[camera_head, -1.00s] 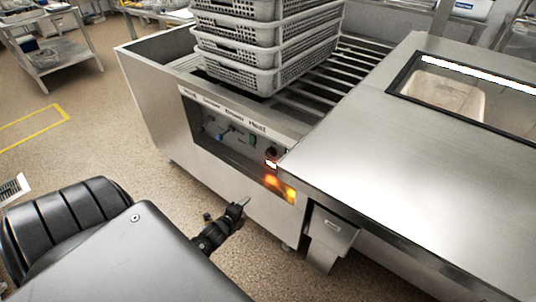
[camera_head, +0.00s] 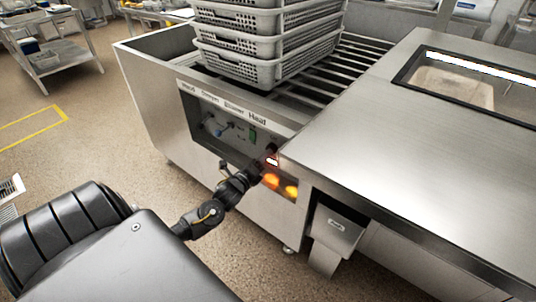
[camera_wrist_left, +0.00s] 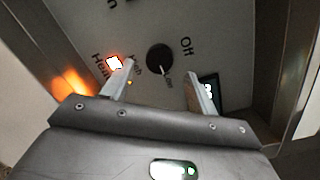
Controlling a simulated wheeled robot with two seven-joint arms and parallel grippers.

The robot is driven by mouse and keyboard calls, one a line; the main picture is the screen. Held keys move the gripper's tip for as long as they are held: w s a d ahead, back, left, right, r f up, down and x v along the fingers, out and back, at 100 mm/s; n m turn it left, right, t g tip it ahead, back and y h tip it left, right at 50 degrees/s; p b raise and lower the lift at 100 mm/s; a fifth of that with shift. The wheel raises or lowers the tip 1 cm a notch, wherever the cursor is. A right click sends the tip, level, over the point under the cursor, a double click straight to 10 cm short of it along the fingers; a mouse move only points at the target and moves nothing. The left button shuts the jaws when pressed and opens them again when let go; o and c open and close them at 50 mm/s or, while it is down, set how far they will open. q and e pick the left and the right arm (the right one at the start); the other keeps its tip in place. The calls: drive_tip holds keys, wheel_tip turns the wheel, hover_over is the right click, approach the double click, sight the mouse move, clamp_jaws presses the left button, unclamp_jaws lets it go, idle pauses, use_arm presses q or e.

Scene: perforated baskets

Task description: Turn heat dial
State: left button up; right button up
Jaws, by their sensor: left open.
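The heat dial (camera_wrist_left: 159,59) is a round black knob with a white pointer line on a grey panel in the left wrist view. In the head view my left gripper (camera_head: 262,168) is at the right end of the recessed control panel (camera_head: 225,130), under the "Heat" label, and hides most of the dial. My right gripper is not in view.
Stacked grey perforated baskets (camera_head: 265,45) stand on the rollers above. A steel counter (camera_head: 400,150) is close on the right. Open floor is at the left.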

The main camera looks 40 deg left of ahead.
use_arm(q)
drive_tip(key=w, duration=0.4)
drive_tip(key=shift+w+a, duration=0.1)
drive_tip(key=shift+a, duration=0.15)
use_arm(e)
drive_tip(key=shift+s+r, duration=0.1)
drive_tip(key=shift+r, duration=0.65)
use_arm(q)
drive_tip(key=shift+c, duration=0.2)
drive_tip(key=c, duration=1)
drive_tip(key=shift+o, duration=0.2)
